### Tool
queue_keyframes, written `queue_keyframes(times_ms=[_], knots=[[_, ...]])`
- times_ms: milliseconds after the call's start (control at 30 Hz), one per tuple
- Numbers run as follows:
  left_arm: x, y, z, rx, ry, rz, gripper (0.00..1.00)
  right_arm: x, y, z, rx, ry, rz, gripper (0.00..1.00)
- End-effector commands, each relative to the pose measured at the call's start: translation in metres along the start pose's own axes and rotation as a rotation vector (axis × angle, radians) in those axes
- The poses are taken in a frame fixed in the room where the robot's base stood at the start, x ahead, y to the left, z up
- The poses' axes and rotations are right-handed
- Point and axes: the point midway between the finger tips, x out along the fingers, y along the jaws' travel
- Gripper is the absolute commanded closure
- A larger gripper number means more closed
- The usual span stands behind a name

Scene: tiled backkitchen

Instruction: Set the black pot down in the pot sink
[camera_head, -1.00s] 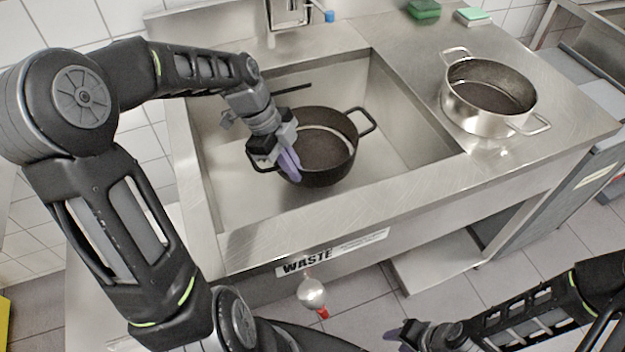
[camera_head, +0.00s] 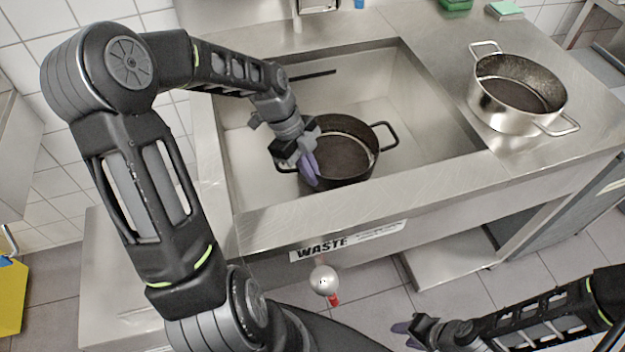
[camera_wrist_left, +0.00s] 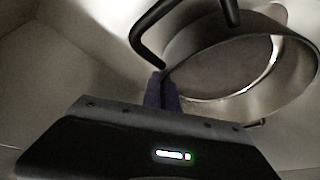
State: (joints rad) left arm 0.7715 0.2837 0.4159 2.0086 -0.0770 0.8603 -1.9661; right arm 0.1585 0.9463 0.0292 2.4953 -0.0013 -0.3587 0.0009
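The black pot (camera_head: 352,172), with two loop handles, is inside the pot sink (camera_head: 435,120), near its front wall. My left gripper (camera_head: 309,166) is at the pot's left handle, with its purple fingers close together by the handle and rim. In the left wrist view the fingers (camera_wrist_left: 162,90) meet the end of the handle beside the pot wall (camera_wrist_left: 230,98), and the pot looks tilted. The contact of the pot's base with the sink floor is hidden. My right gripper (camera_head: 402,329) is low at the front, away from the sink; its fingers are only partly visible.
A steel pot (camera_head: 515,95) stands on the counter right of the sink. A green sponge (camera_head: 505,9) lies behind it. A dark bar (camera_head: 313,75) shows at the sink's back. A round silver knob (camera_head: 323,280) hangs under the front edge. The sink's right part is free.

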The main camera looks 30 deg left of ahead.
Motion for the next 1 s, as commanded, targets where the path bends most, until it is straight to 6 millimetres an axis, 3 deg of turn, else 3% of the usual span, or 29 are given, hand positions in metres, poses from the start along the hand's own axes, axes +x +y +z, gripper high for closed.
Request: queue_keyframes(times_ms=[267,600,933,1000], knots=[[0.000,-0.001,0.001,0.001,-0.001,-0.003,1.00,0.000,0.000,0.000,0.000,0.000,0.000,0.64],[0.033,0.001,0.014,0.001,-0.001,-0.003,1.00,0.001,0.000,0.000,0.000,0.000,0.000,0.64],[0.036,0.001,0.015,0.001,-0.002,-0.003,1.00,0.002,0.001,0.000,0.000,0.000,0.000,0.64],[0.035,0.002,0.015,0.000,-0.001,-0.001,0.93,0.002,0.001,0.000,0.000,0.000,0.000,0.64]])
